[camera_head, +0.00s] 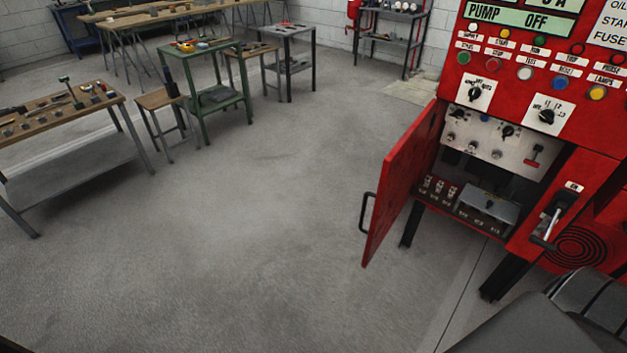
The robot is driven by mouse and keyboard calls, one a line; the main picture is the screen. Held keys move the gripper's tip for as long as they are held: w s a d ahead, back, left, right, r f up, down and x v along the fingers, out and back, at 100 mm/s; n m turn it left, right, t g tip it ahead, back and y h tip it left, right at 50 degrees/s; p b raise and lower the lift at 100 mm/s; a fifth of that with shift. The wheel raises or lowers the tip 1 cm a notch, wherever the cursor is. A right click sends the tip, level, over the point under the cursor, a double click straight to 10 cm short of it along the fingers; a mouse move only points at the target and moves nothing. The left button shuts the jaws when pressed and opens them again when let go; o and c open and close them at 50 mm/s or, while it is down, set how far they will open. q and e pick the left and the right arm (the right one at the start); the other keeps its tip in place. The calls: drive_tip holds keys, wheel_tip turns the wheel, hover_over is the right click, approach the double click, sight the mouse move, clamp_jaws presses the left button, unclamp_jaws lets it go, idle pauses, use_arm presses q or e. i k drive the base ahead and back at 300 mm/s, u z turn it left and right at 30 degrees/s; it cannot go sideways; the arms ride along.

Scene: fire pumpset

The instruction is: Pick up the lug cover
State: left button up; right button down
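The red pump panel (508,128) stands at the right, with its lower door (402,185) swung open to the left. Inside the open compartment, a grey metal cover-like box (490,203) sits low, to the right of a row of small labelled parts (440,190). It looks like the lug cover, but it is small and I cannot be certain. Neither of my grippers is in view, so nothing shows near the box.
A black door handle (366,212) sticks out toward the clear concrete floor (230,240). A lever switch (548,226) is right of the compartment. A wooden workbench (60,112) and a green table (208,85) stand at the left, with tools on top.

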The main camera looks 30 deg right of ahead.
sight(503, 210)
drive_tip(key=u, duration=0.25)
drive_tip(key=i, duration=1.7)
drive_tip(key=z, duration=2.9)
drive_tip(key=k, duration=0.5)
drive_tip(key=z, duration=0.55)
drive_tip(key=i, duration=0.8)
